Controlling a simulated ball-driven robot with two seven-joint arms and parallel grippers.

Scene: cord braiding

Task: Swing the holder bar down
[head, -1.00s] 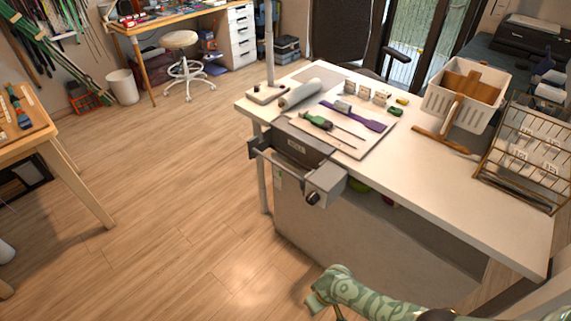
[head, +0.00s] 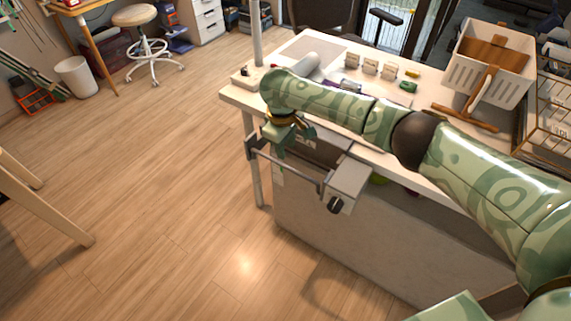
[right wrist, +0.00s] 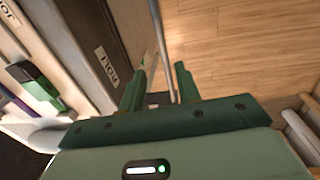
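The holder bar is a thin grey metal rod (head: 300,176) along the front of a dark holder box (head: 322,149) on the workbench's front edge. In the right wrist view the bar (right wrist: 161,45) runs from the top edge down into the gap between my fingers. The box's label (right wrist: 107,66) shows beside it. My right gripper (head: 280,154) is at the bar's left part, pointing down. In the right wrist view its two green fingers (right wrist: 160,85) are apart, with the bar between them; I cannot tell whether they touch it. My left gripper is out of view.
A grey block with a dark knob (head: 346,184) juts out at the holder's right. Floor (head: 150,200) to the left is clear.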

